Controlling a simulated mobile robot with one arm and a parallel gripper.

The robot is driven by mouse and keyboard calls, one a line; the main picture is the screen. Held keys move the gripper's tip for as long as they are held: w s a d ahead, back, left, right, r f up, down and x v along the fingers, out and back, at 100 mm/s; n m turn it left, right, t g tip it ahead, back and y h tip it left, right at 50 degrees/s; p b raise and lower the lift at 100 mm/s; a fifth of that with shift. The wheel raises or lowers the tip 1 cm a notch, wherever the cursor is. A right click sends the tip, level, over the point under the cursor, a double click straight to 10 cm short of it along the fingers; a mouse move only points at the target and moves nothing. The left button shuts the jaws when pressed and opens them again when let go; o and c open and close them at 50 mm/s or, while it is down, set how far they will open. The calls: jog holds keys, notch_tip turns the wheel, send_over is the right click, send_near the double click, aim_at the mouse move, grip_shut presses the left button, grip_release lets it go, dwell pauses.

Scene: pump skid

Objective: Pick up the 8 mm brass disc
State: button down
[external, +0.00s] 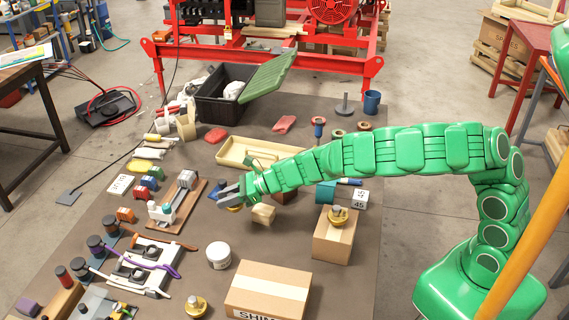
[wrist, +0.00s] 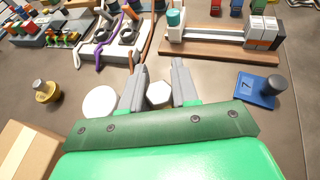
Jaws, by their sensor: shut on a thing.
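My gripper (external: 232,190) is low over the mat in the middle of the external view. A brass-yellow disc (external: 235,208) shows just under its fingertips, mostly covered by them. In the wrist view, my gripper (wrist: 159,78) has its fingers on either side of a pale hexagonal piece, seen from above. I cannot read any size mark on the held piece, nor tell whether it is clear of the mat. Other brass discs with grey knobs stand apart: one on a cardboard box (external: 338,214) and one near the front (external: 195,306).
A blue piece marked 7 (wrist: 258,92) stands right of my fingers in the wrist view. A white jar (external: 219,256), a cardboard box (external: 268,290) and a tan block (external: 263,214) are near. A wooden-based fixture (external: 178,205) lies just beyond. Bare mat lies between them.

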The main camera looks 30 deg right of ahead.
jog(key=s+d+r, duration=0.4)
jog(key=s+d, duration=0.1)
jog(key=s, duration=0.2)
jog(key=shift+s+d+r, duration=0.15)
jog(key=shift+d+r, duration=0.05)
jog(key=shift+d, duration=0.2)
